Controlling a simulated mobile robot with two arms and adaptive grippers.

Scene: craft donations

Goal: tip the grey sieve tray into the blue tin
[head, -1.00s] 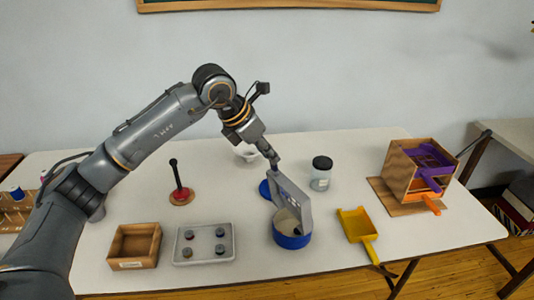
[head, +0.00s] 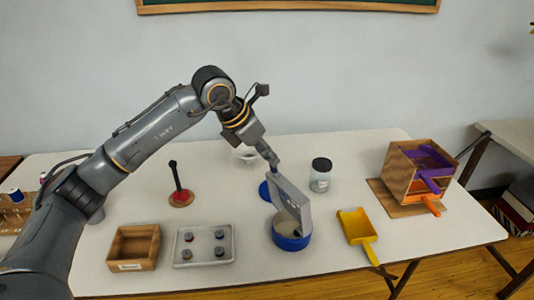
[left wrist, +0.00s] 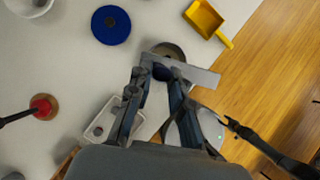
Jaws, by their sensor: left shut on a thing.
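The grey sieve tray (head: 290,201) is held steeply tilted, its lower end over the blue tin (head: 292,242). My left gripper (head: 274,165) is shut on the tray's upper end. In the left wrist view the tray's grey edge (left wrist: 195,75) lies across the fingers (left wrist: 160,72). The open tin stands upright on the table, with something pale inside. I cannot tell whether anything is falling from the tray. The tray hides part of the tin's mouth. My right gripper is not in view.
A blue lid (head: 264,191) lies behind the tin, with a dark-capped jar (head: 320,175) nearby. A yellow scoop (head: 355,225) lies to the right. A grey tray with several knobs (head: 204,258) and a wooden box (head: 133,248) stand left. A wooden rack (head: 398,172) is far right.

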